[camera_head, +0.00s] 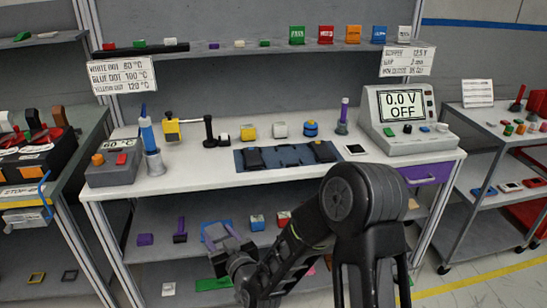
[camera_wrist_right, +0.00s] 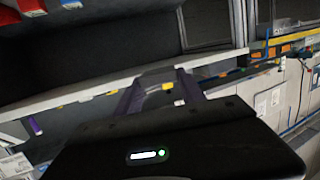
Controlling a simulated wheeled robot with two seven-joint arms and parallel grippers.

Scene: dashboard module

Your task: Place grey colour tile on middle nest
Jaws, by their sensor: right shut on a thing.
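A dark blue mat (camera_head: 239,160) lies at the front middle of the workbench. It has a black piece (camera_head: 254,158) at its left and another (camera_head: 324,151) at its right. The middle nest (camera_head: 288,156) between them shows no tile on it. My right gripper (camera_head: 220,234) is low in front of the bench, before the lower shelf, apart from the mat. In the right wrist view its fingers (camera_wrist_right: 160,92) are shut on a thin grey piece (camera_wrist_right: 155,73), which looks like the grey tile; its full shape cannot be told. My left gripper is not in view.
On the bench stand a grey meter (camera_head: 402,112), a dark control box (camera_head: 113,166), a blue tool in a holder (camera_head: 150,140) and several small parts behind the mat. The lower shelf (camera_head: 150,256) holds small parts. The bench's front edge lies above my right gripper.

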